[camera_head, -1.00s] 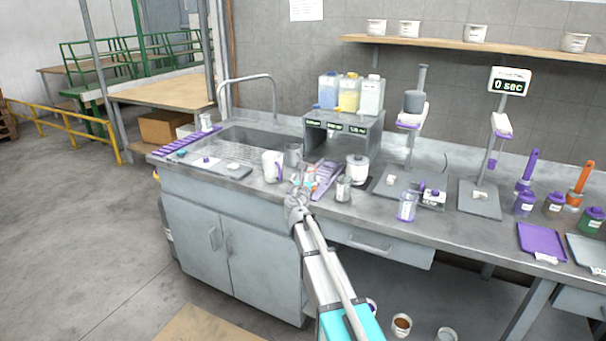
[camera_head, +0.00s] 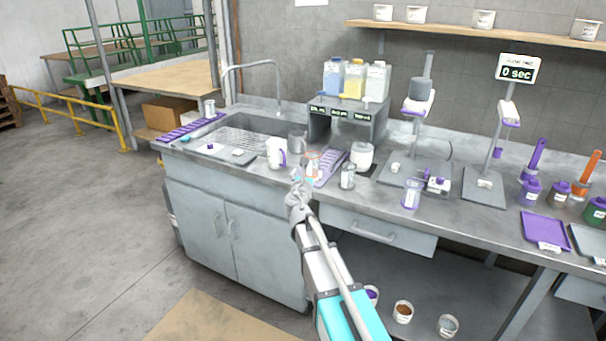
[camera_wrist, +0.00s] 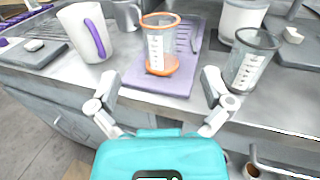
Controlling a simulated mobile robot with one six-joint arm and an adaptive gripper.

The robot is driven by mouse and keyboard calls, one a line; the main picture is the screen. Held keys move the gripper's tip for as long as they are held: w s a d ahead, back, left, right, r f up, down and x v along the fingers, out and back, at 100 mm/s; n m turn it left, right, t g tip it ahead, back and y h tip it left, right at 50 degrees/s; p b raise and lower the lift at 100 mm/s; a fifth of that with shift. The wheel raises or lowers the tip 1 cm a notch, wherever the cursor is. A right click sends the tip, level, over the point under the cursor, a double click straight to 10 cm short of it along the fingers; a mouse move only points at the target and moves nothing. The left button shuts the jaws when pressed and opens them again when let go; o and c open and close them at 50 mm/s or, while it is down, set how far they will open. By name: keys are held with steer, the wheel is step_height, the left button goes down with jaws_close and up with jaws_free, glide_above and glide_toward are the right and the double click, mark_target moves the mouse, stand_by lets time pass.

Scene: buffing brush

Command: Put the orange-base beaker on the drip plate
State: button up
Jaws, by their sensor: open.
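The orange-base beaker (camera_wrist: 162,45) is clear, with an orange rim and base, and stands upright on the front part of a purple ribbed mat (camera_wrist: 150,84) in the wrist view. In the head view the beaker (camera_head: 312,163) is just beyond my gripper (camera_head: 301,181). In the wrist view my gripper (camera_wrist: 160,88) is open and empty, its fingers spread on the near side of the beaker without touching it. I cannot tell for certain which plate is the drip plate; a grey plate (camera_head: 470,190) lies under the stand with the 0 sec display.
A white mug with purple handle (camera_wrist: 85,35) stands left of the beaker, a dark-rimmed beaker (camera_wrist: 250,62) close on the right. A white pot (camera_head: 361,158) stands behind. A purple-base beaker (camera_head: 411,195) is further right. The sink (camera_head: 240,140) is at left.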

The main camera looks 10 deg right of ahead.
steer(key=shift+d, duration=0.1)
steer(key=s+d+f+m+g+h, duration=0.1)
steer(key=s+d+f+m+g, duration=0.4)
steer(key=s+m, duration=0.4)
steer(key=s+d+f+m+g+h, duration=0.1)
steer(key=s+d+f+m+g, duration=0.4)
steer(key=m, duration=0.5)
steer(key=s+a+f+m+g+y, duration=0.3)
steer(key=s+m, duration=0.3)
steer(key=s, duration=0.4)
steer(key=s+a+f+m+g+y, duration=0.4)
steer(key=s+m, duration=0.3)
steer(key=s, duration=0.3)
steer(key=shift+a+f+y, duration=0.3)
steer(key=shift+a+f, duration=0.2)
steer(key=shift+f, duration=0.3)
